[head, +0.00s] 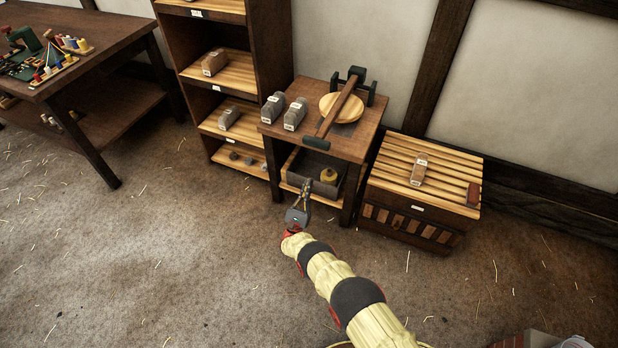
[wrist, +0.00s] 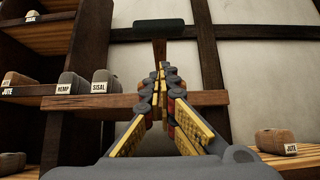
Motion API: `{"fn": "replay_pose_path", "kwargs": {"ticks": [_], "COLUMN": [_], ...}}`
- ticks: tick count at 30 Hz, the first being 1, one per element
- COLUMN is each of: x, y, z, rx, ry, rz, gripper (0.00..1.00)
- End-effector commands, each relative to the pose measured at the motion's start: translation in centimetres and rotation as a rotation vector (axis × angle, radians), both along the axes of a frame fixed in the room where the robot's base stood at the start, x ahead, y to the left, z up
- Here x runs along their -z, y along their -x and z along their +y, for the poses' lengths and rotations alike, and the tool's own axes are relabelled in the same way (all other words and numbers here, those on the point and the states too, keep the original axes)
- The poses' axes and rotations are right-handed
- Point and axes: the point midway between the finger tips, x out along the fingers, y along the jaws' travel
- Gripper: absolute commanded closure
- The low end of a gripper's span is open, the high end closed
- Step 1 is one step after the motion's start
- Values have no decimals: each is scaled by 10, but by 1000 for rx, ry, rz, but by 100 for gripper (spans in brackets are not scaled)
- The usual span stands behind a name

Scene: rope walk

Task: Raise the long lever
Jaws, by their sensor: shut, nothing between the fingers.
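The long lever (head: 340,108) is a brown wooden bar on a small wooden stand (head: 368,133). It runs from a dark pivot (head: 353,76) at the back, over a round pale wooden disc (head: 341,107), down to a dark green handle (head: 316,143) past the stand's front edge. My gripper (head: 306,186) is shut and empty, in front of the stand and apart from the handle. In the wrist view the closed fingertips (wrist: 159,72) point toward the stand's front edge, and the green handle (wrist: 158,29) shows above them.
Labelled grey blocks (head: 283,111) sit on the stand, left of the lever. A grey tray (head: 306,168) and a yellowish object (head: 329,175) are beneath the top. A shelf (head: 230,75) stands left, a slatted crate (head: 425,175) right. A workbench (head: 80,75) is far left. The floor in front is open.

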Motion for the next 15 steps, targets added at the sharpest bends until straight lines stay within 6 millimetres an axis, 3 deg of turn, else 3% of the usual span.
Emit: {"fn": "replay_pose_path", "kwargs": {"ticks": [12, 15], "x": [-59, -71], "y": [-55, -56], "z": [-21, -20], "rx": [3, 1], "ry": [-2, -1], "rz": [-2, 1], "gripper": [100, 100]}}
